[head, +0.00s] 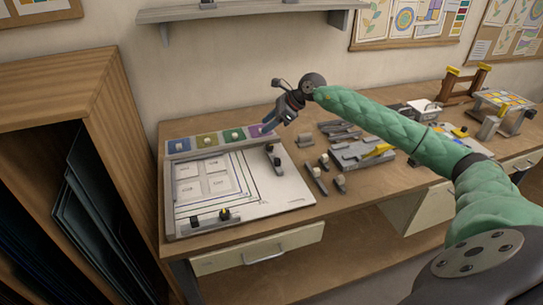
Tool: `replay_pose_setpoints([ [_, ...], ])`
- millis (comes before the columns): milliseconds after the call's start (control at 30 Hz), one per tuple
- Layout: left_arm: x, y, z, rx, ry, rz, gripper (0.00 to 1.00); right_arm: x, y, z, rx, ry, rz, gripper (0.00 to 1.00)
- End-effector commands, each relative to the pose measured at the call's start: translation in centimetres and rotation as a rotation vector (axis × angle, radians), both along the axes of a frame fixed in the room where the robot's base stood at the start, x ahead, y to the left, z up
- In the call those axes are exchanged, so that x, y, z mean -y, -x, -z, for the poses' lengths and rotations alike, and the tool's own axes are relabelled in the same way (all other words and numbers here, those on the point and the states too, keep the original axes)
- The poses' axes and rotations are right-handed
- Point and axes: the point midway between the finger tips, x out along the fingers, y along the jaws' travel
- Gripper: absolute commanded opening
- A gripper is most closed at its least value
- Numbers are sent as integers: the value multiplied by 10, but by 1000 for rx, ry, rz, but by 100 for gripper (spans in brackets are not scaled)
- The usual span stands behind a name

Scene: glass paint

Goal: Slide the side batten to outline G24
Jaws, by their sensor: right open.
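The white board (290,190) lies on the bench, with nested rectangular outlines drawn around a panel of four labelled squares (205,180). The outline labels are too small to read, so I cannot tell which is G24. A dark batten with a knob (273,157), probably the side batten, lies on the board right of the outlines. Another batten with a dark and yellow knob (223,214) lies along the board's front edge. My right gripper (273,120) is open and empty, in the air above the board's back right corner, apart from both battens. My left gripper is out of view.
A row of coloured squares with pale knobs (207,139) runs along the board's back. Several small knobbed pieces (316,178) and grey tools (352,152) lie to the right. A wooden rack (62,110) stands left; a shelf (245,8) hangs above.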

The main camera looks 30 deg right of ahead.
Motion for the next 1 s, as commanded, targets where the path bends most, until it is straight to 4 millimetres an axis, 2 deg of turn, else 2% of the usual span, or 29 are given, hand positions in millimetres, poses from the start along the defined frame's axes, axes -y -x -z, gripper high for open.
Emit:
replay_pose_setpoints([
  [100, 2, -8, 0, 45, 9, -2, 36, 16, 24, 22, -97, 153, -101, 42],
  [200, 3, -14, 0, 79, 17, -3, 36, 27, 43, 33, -169, 243, -181, 42],
  [400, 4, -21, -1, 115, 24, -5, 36, 36, 66, 41, -243, 321, -307, 42],
  [667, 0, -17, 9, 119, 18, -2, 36, 30, 64, 52, -228, 322, -329, 42],
  [1000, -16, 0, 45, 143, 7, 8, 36, 14, 61, 89, -227, 322, -328, 42],
])
